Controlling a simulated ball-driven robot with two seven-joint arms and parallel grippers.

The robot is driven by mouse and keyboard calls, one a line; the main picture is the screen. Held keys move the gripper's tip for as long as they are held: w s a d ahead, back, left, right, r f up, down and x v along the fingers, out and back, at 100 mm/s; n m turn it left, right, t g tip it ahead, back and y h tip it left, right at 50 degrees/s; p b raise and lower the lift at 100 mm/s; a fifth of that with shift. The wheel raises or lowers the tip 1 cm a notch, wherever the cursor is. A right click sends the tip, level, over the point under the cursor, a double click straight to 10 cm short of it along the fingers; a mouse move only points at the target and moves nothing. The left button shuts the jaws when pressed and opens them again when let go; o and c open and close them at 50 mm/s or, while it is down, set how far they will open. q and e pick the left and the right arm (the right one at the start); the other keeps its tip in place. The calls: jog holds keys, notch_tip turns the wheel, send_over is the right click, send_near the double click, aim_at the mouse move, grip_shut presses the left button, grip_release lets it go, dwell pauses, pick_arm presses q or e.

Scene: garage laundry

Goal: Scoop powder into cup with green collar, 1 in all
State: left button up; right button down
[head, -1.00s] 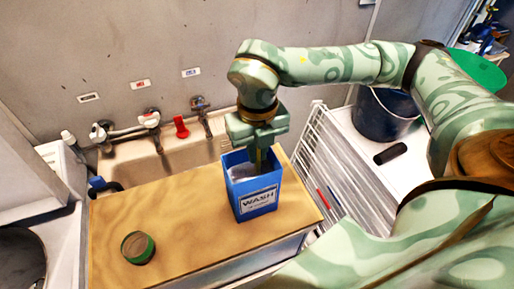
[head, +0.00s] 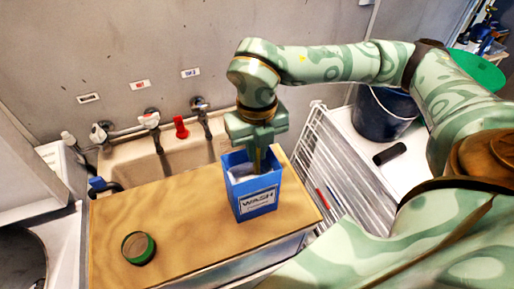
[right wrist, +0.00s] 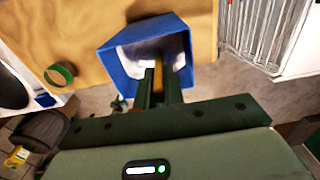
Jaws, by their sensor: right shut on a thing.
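The cup with the green collar (head: 138,248) stands at the front left of the wooden board, and it also shows in the right wrist view (right wrist: 61,73). A blue box labelled WASH (head: 257,202) stands open to its right, with white powder (right wrist: 134,56) inside. My right gripper (head: 257,160) points down into the box's mouth. It is shut on a thin yellow-brown handle (right wrist: 158,76), seemingly a scoop's. The handle's lower end is hidden in the box, so I cannot tell whether it holds powder. My left gripper is not in view.
The wooden board (head: 185,230) is clear between cup and box. Behind it are a sink (head: 185,155) and taps (head: 149,119). A white wire rack (head: 335,165) stands to the right, with a dark bucket (head: 383,118) beyond.

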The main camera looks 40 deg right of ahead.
notch_tip(320, 180, up, 13)
jog(key=p, duration=0.8)
jog(key=shift+r+p, duration=0.15)
jog(key=shift+p, duration=0.25)
jog(key=shift+s, duration=0.1)
